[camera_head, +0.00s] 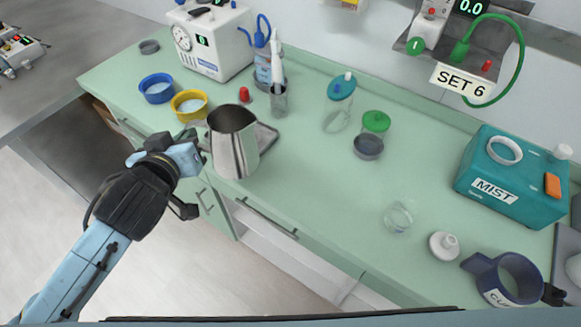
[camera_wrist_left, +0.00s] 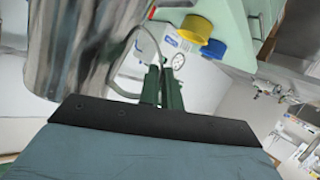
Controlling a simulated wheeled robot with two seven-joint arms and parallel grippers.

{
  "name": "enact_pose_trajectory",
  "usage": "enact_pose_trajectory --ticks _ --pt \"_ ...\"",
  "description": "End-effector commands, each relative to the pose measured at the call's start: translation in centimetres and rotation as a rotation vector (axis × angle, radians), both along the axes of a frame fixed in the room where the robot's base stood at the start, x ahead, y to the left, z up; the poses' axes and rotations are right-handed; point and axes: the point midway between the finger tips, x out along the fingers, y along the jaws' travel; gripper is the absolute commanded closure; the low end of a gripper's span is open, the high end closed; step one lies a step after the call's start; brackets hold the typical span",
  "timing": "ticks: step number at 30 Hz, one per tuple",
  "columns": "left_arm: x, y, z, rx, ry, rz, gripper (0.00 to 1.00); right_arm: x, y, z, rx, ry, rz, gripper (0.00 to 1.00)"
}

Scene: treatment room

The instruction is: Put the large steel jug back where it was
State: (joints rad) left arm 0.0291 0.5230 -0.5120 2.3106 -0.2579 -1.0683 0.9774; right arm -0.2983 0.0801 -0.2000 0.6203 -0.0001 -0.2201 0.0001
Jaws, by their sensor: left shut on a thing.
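The large steel jug (camera_head: 234,143) is upright at the front left of the green counter, beside and partly in front of a flat steel tray (camera_head: 267,137). My left gripper (camera_head: 199,150) is shut on the jug at its left side, where the handle is mostly hidden by the gripper. I cannot tell whether the jug's base touches the counter. The jug's shiny wall (camera_wrist_left: 70,45) fills the upper left of the left wrist view.
Blue (camera_head: 157,88) and yellow (camera_head: 189,105) bowls stand left behind the jug. A beaker (camera_head: 279,101) and a red cap (camera_head: 244,94) stand behind it. Glass jars, a teal MIST box (camera_head: 513,178) and a dark blue cup (camera_head: 508,279) are right. The counter's front middle is clear.

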Motion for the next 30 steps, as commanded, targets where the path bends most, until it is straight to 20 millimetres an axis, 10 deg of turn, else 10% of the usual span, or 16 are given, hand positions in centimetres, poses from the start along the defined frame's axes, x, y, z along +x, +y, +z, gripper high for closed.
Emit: enact_pose_trajectory --ticks 15,22,30 --pt "7.0 -13.5 1.2 -0.025 -0.018 -0.505 1.0 -0.3 0.0 6.4 0.0 0.004 0.0 0.64" --pt "8.2 -15.4 1.2 -0.032 -0.016 -0.579 1.0 -0.3 0.0 7.2 0.0 0.004 0.0 0.64" --pt "8.2 -15.6 -3.5 -0.033 -0.014 -0.583 1.0 -0.3 0.0 6.8 0.0 0.003 0.0 0.64"
